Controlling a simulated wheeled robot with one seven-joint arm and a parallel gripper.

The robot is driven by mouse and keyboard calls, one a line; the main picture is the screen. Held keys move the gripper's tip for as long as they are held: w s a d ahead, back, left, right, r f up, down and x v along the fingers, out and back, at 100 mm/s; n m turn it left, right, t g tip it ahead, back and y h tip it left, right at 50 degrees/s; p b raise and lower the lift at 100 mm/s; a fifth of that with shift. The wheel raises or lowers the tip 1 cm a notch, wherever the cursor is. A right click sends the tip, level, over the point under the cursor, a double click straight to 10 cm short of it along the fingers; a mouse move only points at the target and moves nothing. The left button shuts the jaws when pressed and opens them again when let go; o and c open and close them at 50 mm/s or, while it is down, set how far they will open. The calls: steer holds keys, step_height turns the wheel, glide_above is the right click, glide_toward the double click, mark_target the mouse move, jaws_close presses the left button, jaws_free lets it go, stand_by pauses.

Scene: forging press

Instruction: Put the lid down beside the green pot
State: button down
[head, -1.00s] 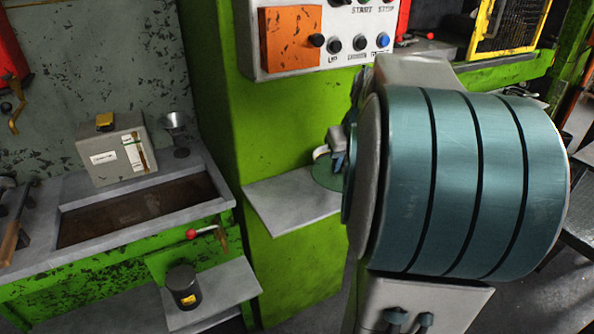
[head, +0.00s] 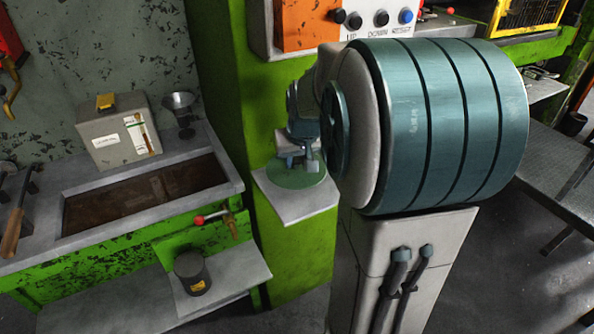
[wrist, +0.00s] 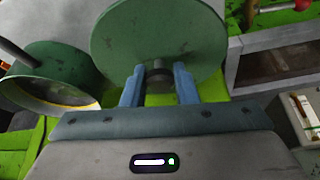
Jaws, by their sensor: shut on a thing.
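The lid is a round green disc with a dark knob. In the wrist view the lid (wrist: 160,30) is in front of my gripper (wrist: 158,75), whose two blue fingers are shut on the knob. In the head view the lid (head: 297,179) shows over the small grey shelf (head: 305,210), below my gripper (head: 305,163). I cannot tell whether it touches the shelf. The green pot (wrist: 65,62) is at the left of the wrist view, its pale open rim showing, close beside the lid. In the head view my arm and gripper mostly hide the pot.
The shelf juts from a green machine column (head: 235,100), under a control panel (head: 365,15) with buttons. To the left, a bench holds a trough (head: 140,195), a grey box (head: 118,135) and a funnel (head: 180,105). A dark canister (head: 190,272) stands on a lower shelf.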

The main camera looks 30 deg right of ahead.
mark_target(297, 170)
steer(key=shift+f, duration=2)
steer(key=shift+f, duration=0.15)
steer(key=c, duration=1.1)
jaws_free()
steer(key=shift+c, duration=0.2)
steer(key=shift+r, duration=0.45)
steer(key=v, duration=1.1)
steer(key=s+a+f+n+g, duration=0.1)
steer(key=s+a+f, duration=0.2)
steer(key=s+a, duration=0.3)
steer(key=s+a+f+n+g, duration=0.1)
steer(key=s+a+f, duration=0.2)
steer(key=s+a, duration=0.3)
steer(key=shift+s+f+y, duration=0.35)
steer(key=shift+s+y, duration=0.05)
steer(key=shift+s, duration=0.8)
